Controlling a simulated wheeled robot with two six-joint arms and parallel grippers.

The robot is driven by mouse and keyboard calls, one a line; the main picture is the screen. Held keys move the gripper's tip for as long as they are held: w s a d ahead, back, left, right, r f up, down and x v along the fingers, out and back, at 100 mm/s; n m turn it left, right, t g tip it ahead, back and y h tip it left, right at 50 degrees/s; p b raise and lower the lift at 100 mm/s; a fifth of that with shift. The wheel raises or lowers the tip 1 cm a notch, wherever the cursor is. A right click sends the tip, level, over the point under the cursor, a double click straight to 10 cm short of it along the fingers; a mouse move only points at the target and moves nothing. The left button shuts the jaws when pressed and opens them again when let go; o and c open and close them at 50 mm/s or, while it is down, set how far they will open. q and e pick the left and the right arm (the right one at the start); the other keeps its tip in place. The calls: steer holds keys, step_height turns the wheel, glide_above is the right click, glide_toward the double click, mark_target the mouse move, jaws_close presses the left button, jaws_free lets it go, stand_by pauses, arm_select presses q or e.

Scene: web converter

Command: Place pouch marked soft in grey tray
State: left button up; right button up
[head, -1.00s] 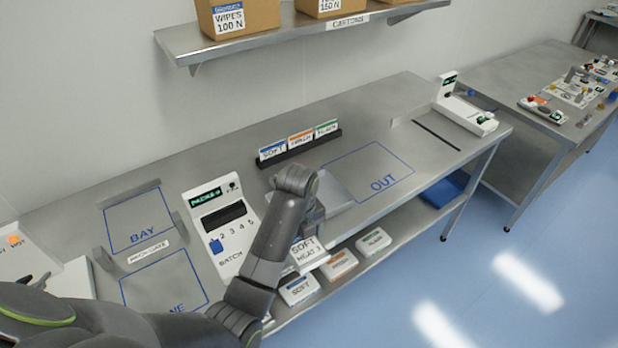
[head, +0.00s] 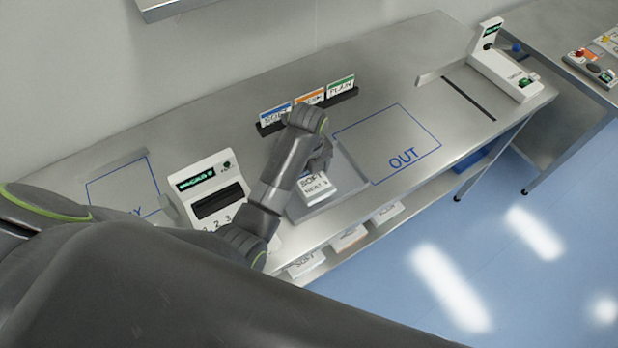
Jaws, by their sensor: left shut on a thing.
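The pouch marked SOFT (head: 316,187) is white with dark print. It hangs upright-looking below my left gripper (head: 321,164), which is shut on it; the fingertips are mostly hidden by the wrist. The grey tray (head: 352,182) lies on the bench behind and around the pouch in the picture, partly covered by my left arm. The pouch overlaps the tray in view; I cannot tell whether it touches the tray floor. My right gripper is not in view.
A rack of blue, orange and green cards (head: 310,105) stands behind the tray. The empty OUT outline (head: 387,143) is to its right. A console (head: 212,195) with a display stands to the left. More pouches (head: 348,238) lie on the lower shelf.

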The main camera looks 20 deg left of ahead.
mark_target(308, 180)
arm_select(q)
step_height(308, 180, down, 4)
steer(key=shift+w+p, duration=0.1)
steer(key=shift+p, duration=0.3)
steer(key=shift+f, duration=0.15)
steer(key=o, duration=1)
steer(key=shift+f, duration=0.1)
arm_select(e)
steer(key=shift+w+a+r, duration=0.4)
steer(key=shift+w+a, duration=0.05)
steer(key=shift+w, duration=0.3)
